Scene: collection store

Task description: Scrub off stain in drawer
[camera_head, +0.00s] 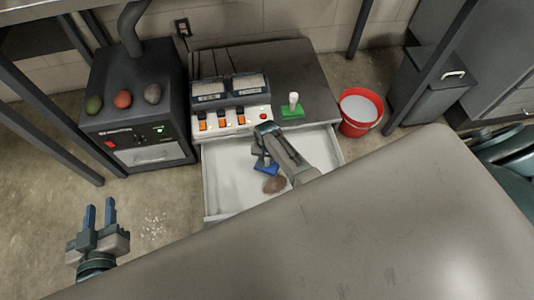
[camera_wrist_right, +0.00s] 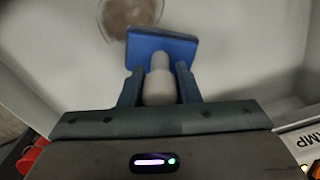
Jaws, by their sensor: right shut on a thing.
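The white drawer (camera_head: 222,185) stands open below a dark counter. A brown stain (camera_head: 274,184) lies on its floor and also shows at the top of the right wrist view (camera_wrist_right: 130,12). My right gripper (camera_head: 262,160) reaches into the drawer and is shut on the pale handle of a blue scrubber (camera_head: 266,168). My left gripper (camera_head: 98,214) is open and empty over the floor at the lower left.
A green scrubber with a white handle (camera_head: 292,110) stands on the counter (camera_head: 305,72), right of a switch panel (camera_head: 230,122). A red bucket (camera_head: 360,112) is to the right. A dark oven-like machine (camera_head: 135,110) stands left. A grey table surface (camera_head: 380,230) fills the foreground.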

